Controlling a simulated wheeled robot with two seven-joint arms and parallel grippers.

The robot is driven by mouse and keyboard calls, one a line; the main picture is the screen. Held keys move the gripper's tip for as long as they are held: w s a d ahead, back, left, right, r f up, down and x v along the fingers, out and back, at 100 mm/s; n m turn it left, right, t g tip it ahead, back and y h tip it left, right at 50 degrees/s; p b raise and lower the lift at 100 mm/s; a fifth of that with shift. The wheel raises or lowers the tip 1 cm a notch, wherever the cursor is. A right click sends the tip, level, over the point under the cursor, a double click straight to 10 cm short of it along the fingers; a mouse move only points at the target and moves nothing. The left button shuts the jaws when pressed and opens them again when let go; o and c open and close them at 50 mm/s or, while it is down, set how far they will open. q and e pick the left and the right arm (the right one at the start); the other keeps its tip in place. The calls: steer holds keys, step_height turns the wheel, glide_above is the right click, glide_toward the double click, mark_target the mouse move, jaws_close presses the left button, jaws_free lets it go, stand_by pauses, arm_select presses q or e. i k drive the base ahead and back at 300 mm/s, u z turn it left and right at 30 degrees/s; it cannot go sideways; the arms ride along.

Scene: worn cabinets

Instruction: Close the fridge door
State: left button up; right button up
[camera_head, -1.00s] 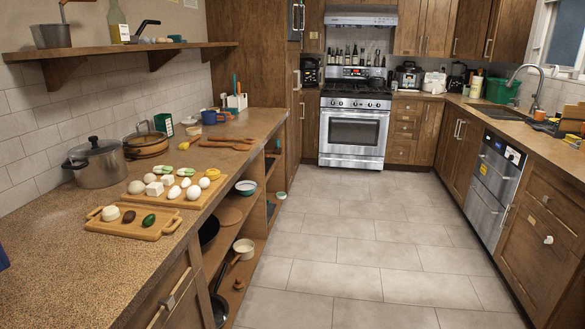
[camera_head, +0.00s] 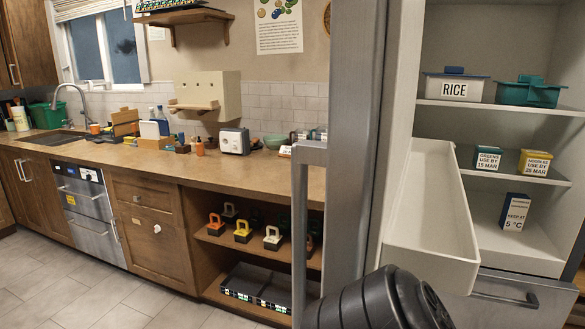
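The fridge door (camera_head: 346,130) stands open at the right of the head view, seen nearly edge-on. Its grey bar handle (camera_head: 301,230) runs vertically on the left side. A white door bin (camera_head: 432,215) sticks out from its inner side. To the right is the lit fridge interior (camera_head: 520,128), with shelves and a drawer (camera_head: 515,305) below. A black rounded part, which looks like my arm, covers the lower part of the door. Neither of my grippers is in view, and whether anything touches the door is hidden.
A rice box (camera_head: 456,88), a teal lidded container (camera_head: 530,92) and labelled boxes (camera_head: 516,211) stand on the fridge shelves. Left of the door runs a wooden counter (camera_head: 225,170) with open shelves below. Tiled floor (camera_head: 60,295) is free at lower left.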

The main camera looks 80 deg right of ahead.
mark_target(393, 196)
steer(key=i, duration=1.2)
steer(key=z, duration=3.9)
steer(key=i, duration=0.5)
steer(key=k, duration=0.5)
steer(key=z, duration=2.25)
steer(key=k, duration=0.75)
steer(key=u, duration=1.55)
